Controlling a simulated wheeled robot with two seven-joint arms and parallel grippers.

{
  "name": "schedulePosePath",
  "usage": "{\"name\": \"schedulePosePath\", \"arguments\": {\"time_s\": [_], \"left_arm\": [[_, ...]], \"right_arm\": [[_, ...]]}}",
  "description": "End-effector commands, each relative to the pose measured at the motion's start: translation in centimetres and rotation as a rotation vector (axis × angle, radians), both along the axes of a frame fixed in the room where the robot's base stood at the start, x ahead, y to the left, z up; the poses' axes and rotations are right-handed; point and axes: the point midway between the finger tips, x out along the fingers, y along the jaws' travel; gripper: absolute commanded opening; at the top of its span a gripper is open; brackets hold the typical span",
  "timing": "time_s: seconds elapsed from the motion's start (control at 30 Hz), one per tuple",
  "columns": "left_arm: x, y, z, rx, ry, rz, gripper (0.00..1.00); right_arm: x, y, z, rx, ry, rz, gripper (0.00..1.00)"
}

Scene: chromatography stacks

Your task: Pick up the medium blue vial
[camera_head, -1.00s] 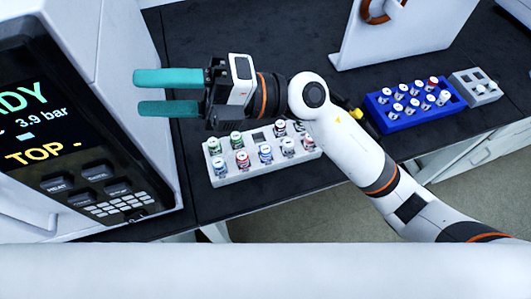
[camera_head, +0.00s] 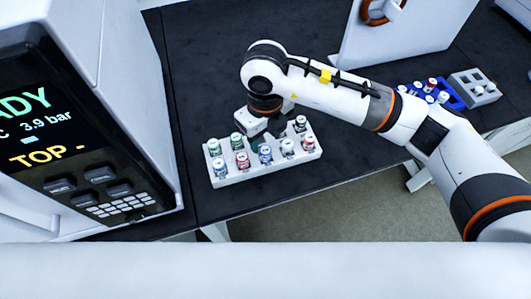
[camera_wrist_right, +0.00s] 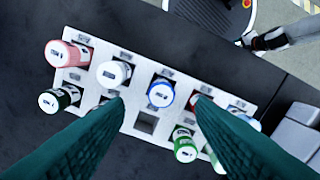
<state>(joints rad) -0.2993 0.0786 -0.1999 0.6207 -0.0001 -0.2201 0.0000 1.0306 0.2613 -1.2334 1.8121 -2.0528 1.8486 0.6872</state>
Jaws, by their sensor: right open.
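A white rack (camera_head: 225,178) on the dark bench holds vials with coloured bands. A blue-banded vial (camera_head: 265,154) stands in the middle of its near row, and it also shows in the wrist view (camera_wrist_right: 160,93). My right gripper (camera_head: 272,138) points down over the rack, partly hidden by its own wrist. In the wrist view its teal fingers (camera_wrist_right: 158,103) are open and spread. The blue-banded vial appears between their tips, with no visible contact. The fingers partly hide other vials. My left gripper is not in view.
Neighbouring vials stand close: a white one (camera_wrist_right: 113,73), a red one (camera_wrist_right: 200,100) and a green one (camera_wrist_right: 185,145). A blue rack (camera_head: 456,101) and a grey rack (camera_head: 484,96) stand to the right. An instrument with a display (camera_head: 45,115) is at left.

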Motion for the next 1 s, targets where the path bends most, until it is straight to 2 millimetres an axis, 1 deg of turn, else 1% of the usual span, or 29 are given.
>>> {"name": "schedulePosePath", "arguments": {"time_s": [0.03,0.17,0.37,0.4,0.5,0.6,0.77,0.8,0.87,1.0], "left_arm": [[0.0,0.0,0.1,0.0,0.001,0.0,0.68],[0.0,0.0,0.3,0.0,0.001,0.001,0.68],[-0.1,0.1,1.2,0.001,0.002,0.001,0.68],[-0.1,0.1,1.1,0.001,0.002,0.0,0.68],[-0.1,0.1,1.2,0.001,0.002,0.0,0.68],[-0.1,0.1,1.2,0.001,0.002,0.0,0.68],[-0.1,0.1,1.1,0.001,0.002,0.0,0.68],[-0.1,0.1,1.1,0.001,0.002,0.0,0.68],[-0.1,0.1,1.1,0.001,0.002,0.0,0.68],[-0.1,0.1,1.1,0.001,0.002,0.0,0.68]], "right_arm": [[-0.1,0.0,-0.5,0.0,0.003,0.001,0.5],[-0.1,0.0,-1.2,-0.001,0.002,0.001,0.5],[-0.3,-0.1,-4.0,-0.001,0.006,0.0,0.5],[-0.3,-0.1,-4.7,0.0,0.005,-0.001,0.5],[-0.2,-0.1,-5.7,0.001,0.003,0.001,0.5],[-0.2,-0.1,-6.1,0.002,0.001,0.001,0.5],[-0.2,0.0,-6.1,0.002,0.001,0.002,0.5],[-0.2,0.0,-6.1,0.002,0.001,0.002,0.47],[-0.2,0.0,-6.1,0.002,0.001,0.002,0.37],[-0.2,0.0,-6.1,0.002,0.001,0.002,0.14]]}}
